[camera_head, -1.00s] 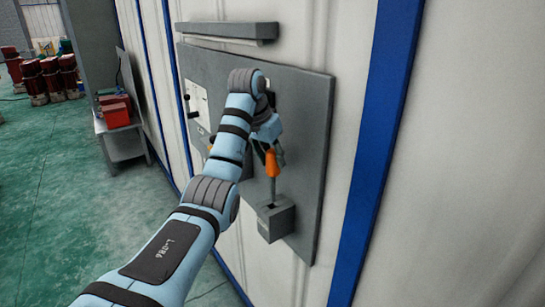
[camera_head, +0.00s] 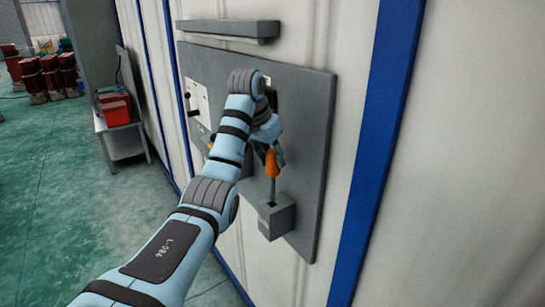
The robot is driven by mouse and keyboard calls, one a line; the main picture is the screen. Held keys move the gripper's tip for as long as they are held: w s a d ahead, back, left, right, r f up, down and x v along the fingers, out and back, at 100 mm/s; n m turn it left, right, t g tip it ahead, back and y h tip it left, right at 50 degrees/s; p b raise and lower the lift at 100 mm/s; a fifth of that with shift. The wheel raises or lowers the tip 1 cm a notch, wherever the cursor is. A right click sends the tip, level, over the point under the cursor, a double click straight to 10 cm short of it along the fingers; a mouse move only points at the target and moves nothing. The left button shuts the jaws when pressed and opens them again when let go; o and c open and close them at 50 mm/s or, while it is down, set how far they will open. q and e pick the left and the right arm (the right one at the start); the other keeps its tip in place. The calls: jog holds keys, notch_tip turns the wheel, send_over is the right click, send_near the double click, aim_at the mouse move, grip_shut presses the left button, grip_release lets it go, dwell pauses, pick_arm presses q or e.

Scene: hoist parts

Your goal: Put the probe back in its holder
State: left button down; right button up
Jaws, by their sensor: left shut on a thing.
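The probe (camera_head: 272,166) has an orange handle and a thin grey shaft that points down. My left gripper (camera_head: 262,150) is shut on the probe near the top of its handle, partly hidden behind my own wrist. The holder is a grey box (camera_head: 277,217) with a dark opening on top, fixed low on the grey wall panel. The probe is upright above the holder, and its shaft reaches down to the opening. I cannot tell how deep the tip is. My right gripper is not in view.
The grey panel (camera_head: 305,135) hangs on a white wall with blue posts (camera_head: 378,140). A grey ledge (camera_head: 228,30) juts out above it. A white switch plate (camera_head: 196,104) is on its left. A bench with a red box (camera_head: 114,110) stands further left. The green floor is open.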

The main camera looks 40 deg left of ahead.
aim_at(272, 184)
pick_arm(q)
jog(key=shift+s+f, duration=0.1)
jog(key=shift+f, duration=0.85)
dwell(1.1)
jog(key=shift+f, duration=0.1)
dwell(0.4)
jog(key=shift+f+b, duration=0.6)
jog(key=shift+f, duration=0.6)
jog(key=shift+f+b, duration=0.75)
jog(key=shift+f, duration=1.4)
jog(key=c, duration=1.1)
grip_release()
